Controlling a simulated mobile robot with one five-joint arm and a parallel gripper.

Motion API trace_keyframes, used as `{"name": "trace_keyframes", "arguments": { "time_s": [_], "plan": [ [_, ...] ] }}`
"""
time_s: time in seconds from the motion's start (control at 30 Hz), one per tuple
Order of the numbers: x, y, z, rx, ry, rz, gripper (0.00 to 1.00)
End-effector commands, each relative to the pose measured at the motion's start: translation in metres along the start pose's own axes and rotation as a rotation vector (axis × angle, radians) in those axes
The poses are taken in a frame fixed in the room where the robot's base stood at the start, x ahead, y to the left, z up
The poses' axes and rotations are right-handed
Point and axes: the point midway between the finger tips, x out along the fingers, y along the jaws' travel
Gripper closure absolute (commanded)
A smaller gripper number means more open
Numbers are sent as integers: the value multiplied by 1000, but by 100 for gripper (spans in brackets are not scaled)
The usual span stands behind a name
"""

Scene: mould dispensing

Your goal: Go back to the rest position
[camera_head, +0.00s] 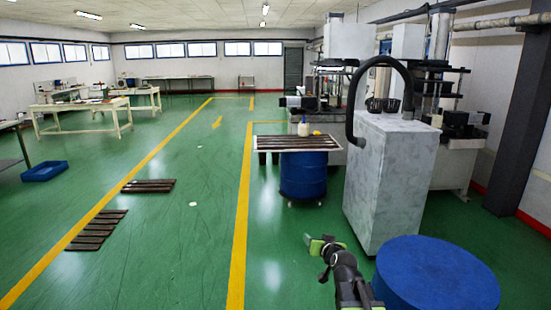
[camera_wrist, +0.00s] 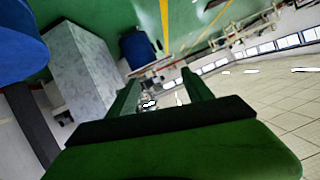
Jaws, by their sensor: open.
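My gripper (camera_head: 314,243) is at the lower middle of the head view, at the end of my dark arm, above the green floor. It is left of the blue drum (camera_head: 436,275) and in front of the grey marbled cabinet (camera_head: 388,185). In the wrist view its two green fingers (camera_wrist: 162,88) stand apart with nothing between them. That view is rolled over, with the floor at the top and the ceiling at the lower right.
A blue barrel (camera_head: 303,178) carries a slatted top with a small bottle (camera_head: 303,127). Slatted pallets (camera_head: 96,230) lie on the floor at left. A blue tray (camera_head: 44,171) lies near the worktables. Machines stand at right. The floor between the yellow lines is mostly clear.

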Motion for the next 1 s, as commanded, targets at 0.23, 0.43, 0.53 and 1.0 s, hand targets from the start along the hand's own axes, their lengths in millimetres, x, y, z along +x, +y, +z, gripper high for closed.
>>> {"name": "trace_keyframes", "arguments": {
  "time_s": [0.23, 0.43, 0.53, 1.0],
  "plan": [
    [-92, -2, 178, -134, -744, 60, 41],
    [-170, 25, 229, -104, -1118, 204, 41],
    [-184, 27, 235, -77, -1179, 223, 41],
    [-185, 26, 235, -65, -1179, 227, 41]
  ]
}}
